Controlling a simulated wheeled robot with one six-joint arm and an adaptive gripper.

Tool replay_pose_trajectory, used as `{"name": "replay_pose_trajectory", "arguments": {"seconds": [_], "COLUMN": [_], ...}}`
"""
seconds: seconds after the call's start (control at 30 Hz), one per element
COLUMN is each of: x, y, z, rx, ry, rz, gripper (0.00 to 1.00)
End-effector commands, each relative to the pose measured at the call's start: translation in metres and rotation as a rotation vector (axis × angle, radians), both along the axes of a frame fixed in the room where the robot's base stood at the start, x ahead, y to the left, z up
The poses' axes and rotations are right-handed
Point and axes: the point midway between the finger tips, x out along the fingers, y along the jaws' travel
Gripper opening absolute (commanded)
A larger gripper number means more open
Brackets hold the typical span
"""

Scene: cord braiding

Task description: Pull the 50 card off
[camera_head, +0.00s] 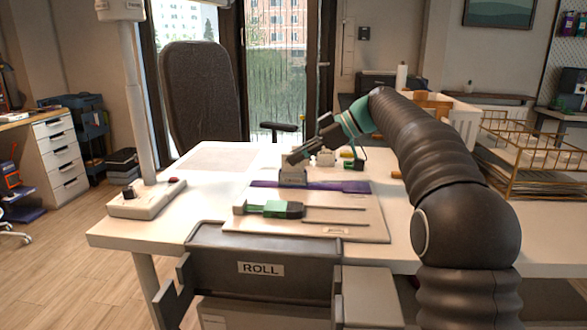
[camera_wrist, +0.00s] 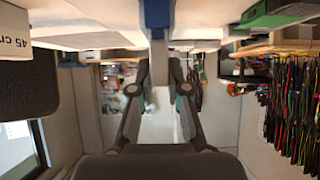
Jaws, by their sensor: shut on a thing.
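My gripper (camera_head: 292,161) is low over the board (camera_head: 357,218) on the white table. Its jaws are shut on a small grey block (camera_head: 293,178) at the left part of a flat purple strip (camera_head: 345,187). In the wrist view my gripper (camera_wrist: 160,66) closes around a narrow grey piece (camera_wrist: 157,46) with a blue part (camera_wrist: 156,14) beyond it. A green slider (camera_head: 275,208) lies nearer on the board, beside thin rods (camera_head: 335,222). I cannot read a 50 anywhere.
A white lamp base (camera_head: 147,198) stands at the table's left. A holder labelled ROLL (camera_head: 262,268) is at the front edge. Wire baskets (camera_head: 530,155) stand at the right. Small white and green items (camera_head: 340,160) lie behind the board. The table's back left holds a flat sheet.

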Motion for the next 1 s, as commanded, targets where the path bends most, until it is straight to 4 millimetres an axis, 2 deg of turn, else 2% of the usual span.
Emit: {"name": "replay_pose_trajectory", "arguments": {"seconds": [1.0], "x": [0.000], "y": [0.000], "z": [0.045], "rx": [0.000], "ry": [-0.001], "rz": [0.001], "gripper": [0.00]}}
